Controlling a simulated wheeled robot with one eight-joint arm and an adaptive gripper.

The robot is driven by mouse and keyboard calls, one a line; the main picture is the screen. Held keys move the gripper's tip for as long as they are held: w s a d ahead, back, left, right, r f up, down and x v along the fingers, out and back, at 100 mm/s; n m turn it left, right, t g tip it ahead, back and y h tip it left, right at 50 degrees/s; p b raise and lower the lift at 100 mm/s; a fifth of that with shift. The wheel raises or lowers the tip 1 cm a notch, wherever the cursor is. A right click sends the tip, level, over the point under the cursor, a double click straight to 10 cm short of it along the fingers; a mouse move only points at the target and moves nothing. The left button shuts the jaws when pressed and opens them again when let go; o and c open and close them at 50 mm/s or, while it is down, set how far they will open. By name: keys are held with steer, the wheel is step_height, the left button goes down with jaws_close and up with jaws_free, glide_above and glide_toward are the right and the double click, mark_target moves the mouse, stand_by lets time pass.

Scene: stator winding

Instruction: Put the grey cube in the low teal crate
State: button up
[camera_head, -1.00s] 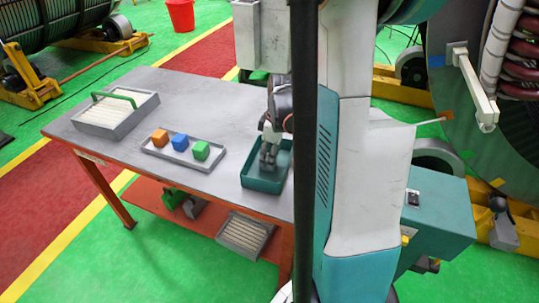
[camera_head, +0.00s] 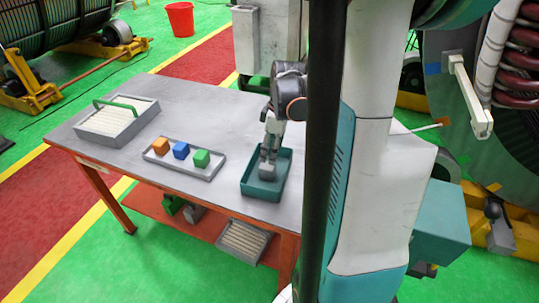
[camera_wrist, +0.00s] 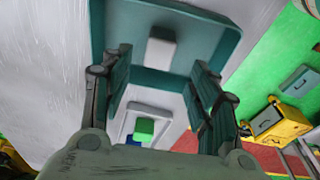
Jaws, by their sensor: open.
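The low teal crate (camera_head: 248,188) stands on the table near its front right edge, and its walls show in the wrist view (camera_wrist: 222,40). The grey cube (camera_wrist: 160,48) is inside the crate, on its floor, between my spread fingers in that picture. In the head view the cube (camera_head: 267,172) is partly covered by the fingers. My gripper (camera_head: 269,157) points down over the crate. In the wrist view its two fingers are wide apart, with a gap between each finger and the cube, so it is open and empty.
A grey box with a green handle (camera_head: 106,128) stands at the table's left. Bare tabletop (camera_head: 200,105) lies behind the tray.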

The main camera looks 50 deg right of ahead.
steer(key=r, duration=0.3)
steer(key=r+p, duration=0.1)
steer(key=r, duration=0.1)
steer(key=shift+s+d+r, duration=0.1)
steer(key=shift+s+d, duration=0.1)
steer(key=shift+s, duration=0.15)
